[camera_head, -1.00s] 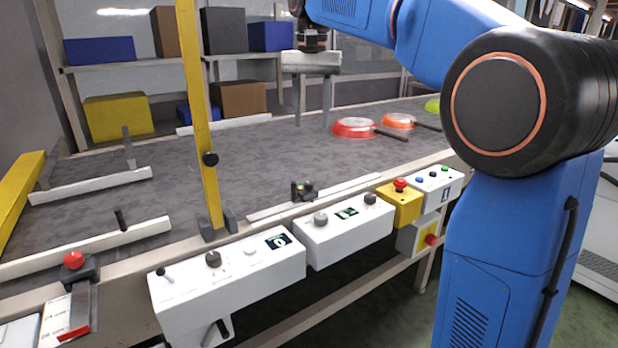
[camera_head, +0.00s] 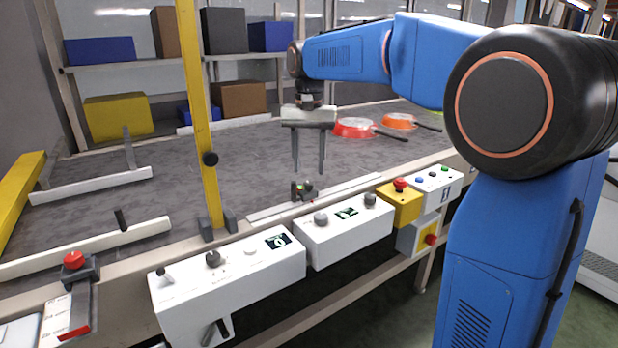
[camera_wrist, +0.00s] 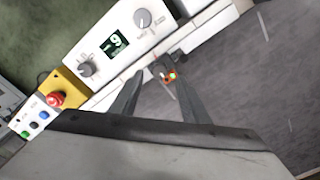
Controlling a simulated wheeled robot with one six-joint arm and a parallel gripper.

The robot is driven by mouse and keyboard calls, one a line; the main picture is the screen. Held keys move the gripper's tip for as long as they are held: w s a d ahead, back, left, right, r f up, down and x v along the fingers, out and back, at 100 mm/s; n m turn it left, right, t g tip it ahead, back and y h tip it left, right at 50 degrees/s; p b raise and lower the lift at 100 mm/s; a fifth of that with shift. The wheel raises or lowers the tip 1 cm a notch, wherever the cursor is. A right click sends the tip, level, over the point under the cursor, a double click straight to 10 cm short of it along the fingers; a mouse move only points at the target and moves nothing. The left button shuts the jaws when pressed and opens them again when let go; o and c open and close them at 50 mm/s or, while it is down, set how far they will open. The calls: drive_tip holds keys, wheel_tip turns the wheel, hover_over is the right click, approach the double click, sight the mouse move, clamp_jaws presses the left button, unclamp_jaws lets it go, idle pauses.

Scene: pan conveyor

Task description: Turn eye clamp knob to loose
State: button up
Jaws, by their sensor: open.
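The small dark eye sensor (camera_head: 301,192) sits on the rail at the belt's near edge. In the wrist view the eye sensor (camera_wrist: 168,76) shows a green and an orange light. A small dark knob-like part (camera_wrist: 181,58) is beside it in the wrist view; I cannot tell how it is turned. My gripper (camera_head: 308,172) points down just above the sensor, with its two fingers apart and nothing between them. In the wrist view my gripper (camera_wrist: 160,66) has its fingers on either side of the sensor's place in the picture; contact is not visible.
White control boxes (camera_head: 346,232) with knobs and displays line the front edge. A yellow emergency-stop box (camera_head: 401,206) is to their right. A yellow post (camera_head: 200,120) stands left of my gripper. Red and orange pans (camera_head: 354,128) lie on the belt (camera_head: 240,165) behind.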

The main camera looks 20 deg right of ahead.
sight(309, 183)
drive_tip(key=shift+f, duration=2.25)
drive_tip(key=c, duration=1.1)
